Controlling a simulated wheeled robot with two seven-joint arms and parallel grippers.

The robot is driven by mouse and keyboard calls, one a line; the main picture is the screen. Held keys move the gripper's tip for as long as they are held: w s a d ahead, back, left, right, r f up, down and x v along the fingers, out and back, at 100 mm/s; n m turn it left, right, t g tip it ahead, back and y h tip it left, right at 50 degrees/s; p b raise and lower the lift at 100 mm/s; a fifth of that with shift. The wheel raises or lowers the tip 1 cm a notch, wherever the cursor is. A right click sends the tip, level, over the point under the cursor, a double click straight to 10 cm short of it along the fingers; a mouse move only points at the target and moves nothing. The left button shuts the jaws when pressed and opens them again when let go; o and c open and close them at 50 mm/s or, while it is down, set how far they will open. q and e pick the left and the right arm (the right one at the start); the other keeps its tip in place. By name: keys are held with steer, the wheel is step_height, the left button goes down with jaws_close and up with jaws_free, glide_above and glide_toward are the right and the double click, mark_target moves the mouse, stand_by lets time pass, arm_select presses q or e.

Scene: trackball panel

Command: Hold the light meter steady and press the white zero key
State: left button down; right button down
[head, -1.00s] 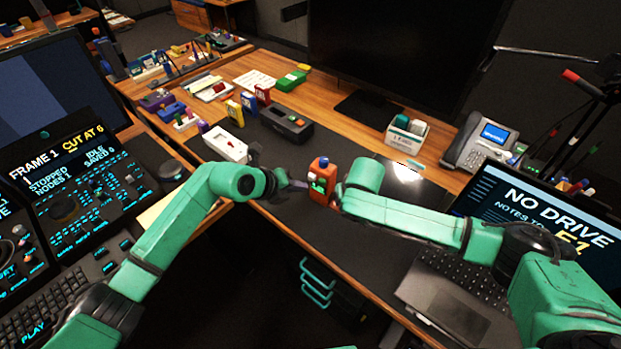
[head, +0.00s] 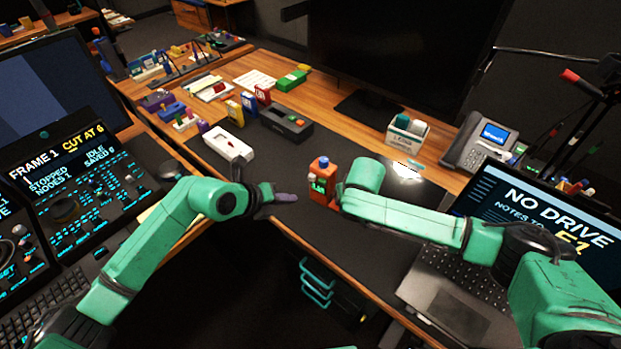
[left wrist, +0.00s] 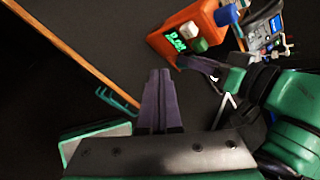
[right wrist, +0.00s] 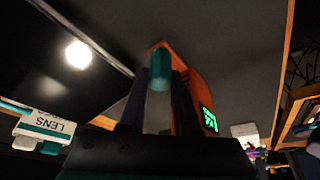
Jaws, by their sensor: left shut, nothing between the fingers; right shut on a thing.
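The light meter is an orange box (head: 321,188) with a lit green display and a blue knob on top. It is held above the dark desk mat. In the left wrist view its white key (left wrist: 188,29) sits beside a green key (left wrist: 200,45), above the display. My right gripper (right wrist: 160,85) is shut on the meter from the right; part of the orange body (right wrist: 196,85) shows behind its fingers. My left gripper (head: 291,197) is shut and empty, just left of the meter and apart from it. Its purple fingertips (left wrist: 160,73) show below the meter in the left wrist view.
A white box with a switch (head: 228,147) and a dark case (head: 286,124) lie behind on the mat. A LENS box (head: 407,133), a phone (head: 480,145) and a laptop (head: 455,285) stand to the right. The mat around the meter is clear.

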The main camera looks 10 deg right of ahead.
arm_select(q)
steer(key=w+d+r+v, duration=0.1)
steer(key=v, duration=0.9)
steer(key=shift+r, duration=0.25)
